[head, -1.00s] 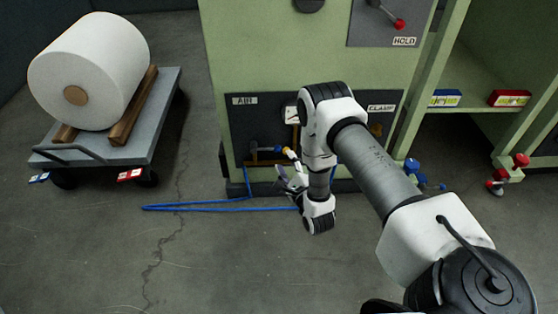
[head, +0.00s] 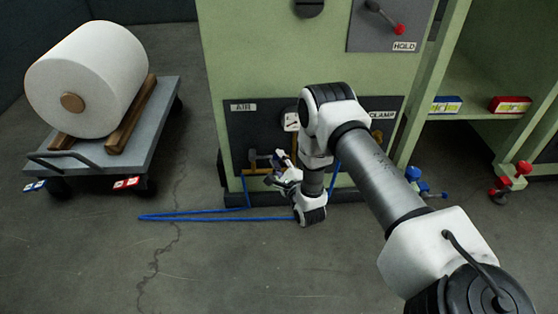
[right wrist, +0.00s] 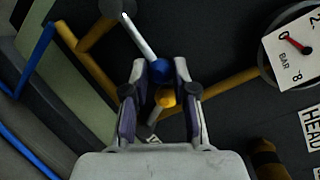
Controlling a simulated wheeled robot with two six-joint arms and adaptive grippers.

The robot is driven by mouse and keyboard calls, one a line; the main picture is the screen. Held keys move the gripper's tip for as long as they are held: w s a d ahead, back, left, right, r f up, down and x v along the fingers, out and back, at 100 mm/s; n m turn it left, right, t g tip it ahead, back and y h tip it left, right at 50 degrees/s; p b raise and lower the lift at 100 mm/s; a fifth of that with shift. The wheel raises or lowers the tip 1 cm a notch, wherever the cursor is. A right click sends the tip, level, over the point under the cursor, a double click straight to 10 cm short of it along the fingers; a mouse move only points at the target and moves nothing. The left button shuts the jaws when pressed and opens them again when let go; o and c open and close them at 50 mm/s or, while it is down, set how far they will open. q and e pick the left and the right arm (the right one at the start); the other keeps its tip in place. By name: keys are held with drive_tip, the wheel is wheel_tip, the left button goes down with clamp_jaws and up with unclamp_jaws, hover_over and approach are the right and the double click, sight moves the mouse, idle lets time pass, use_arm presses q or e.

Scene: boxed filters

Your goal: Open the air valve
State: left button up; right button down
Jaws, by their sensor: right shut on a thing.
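The air valve (head: 252,158) sits low on the dark panel marked AIR (head: 238,128), on the green machine. My right arm reaches across in front of the panel, and my right gripper (head: 280,166) is at the valve. In the right wrist view, a pale lever ends in a blue ball knob (right wrist: 160,70). My right gripper (right wrist: 160,82) is shut around this knob, one finger on each side. My left gripper is out of view.
A pressure gauge (right wrist: 295,45) beside the valve has its red needle near 0. A blue hose (head: 200,217) lies on the floor. A cart (head: 165,100) with a white roll (head: 90,75) stands left. Small boxes (head: 510,105) lie on the right shelf.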

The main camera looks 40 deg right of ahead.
drive_tip(key=shift+r+p, duration=0.3)
drive_tip(key=shift+w+r+n+p, duration=0.1)
drive_tip(key=shift+r+n+p, duration=0.35)
drive_tip(key=shift+n+p, duration=0.2)
drive_tip(key=r+n+g+p, duration=0.1)
drive_tip(key=p, duration=0.1)
drive_tip(key=a+r+n+p, duration=0.1)
drive_tip(key=r+n+p, duration=0.1)
drive_tip(key=p, duration=0.1)
drive_tip(key=w+r+n+g+p, duration=0.1)
drive_tip(key=n+p, duration=0.1)
drive_tip(key=p, duration=0.1)
drive_tip(key=shift+a+r+n+g, duration=0.25)
drive_tip(key=shift+a+r+g, duration=0.05)
drive_tip(key=shift+a+r, duration=0.1)
drive_tip(key=shift+w+a+r+n+g+h+p, duration=0.35)
drive_tip(key=shift+n+p, duration=0.25)
drive_tip(key=shift+p, duration=0.35)
drive_tip(key=a+n+p, duration=0.1)
drive_tip(key=w+a+r+n+g+h+p, duration=0.1)
drive_tip(key=shift+r+n, duration=0.1)
drive_tip(key=shift+n, duration=0.3)
drive_tip(key=shift+w+a+r+n+g+h+p, duration=0.1)
drive_tip(key=shift+w+a+n+g+h+p, duration=0.35)
drive_tip(key=shift+a+n, duration=0.35)
drive_tip(key=shift+w+a+n+h, duration=0.3)
drive_tip(key=shift+a+n+h, duration=0.25)
drive_tip(key=shift+n, duration=0.35)
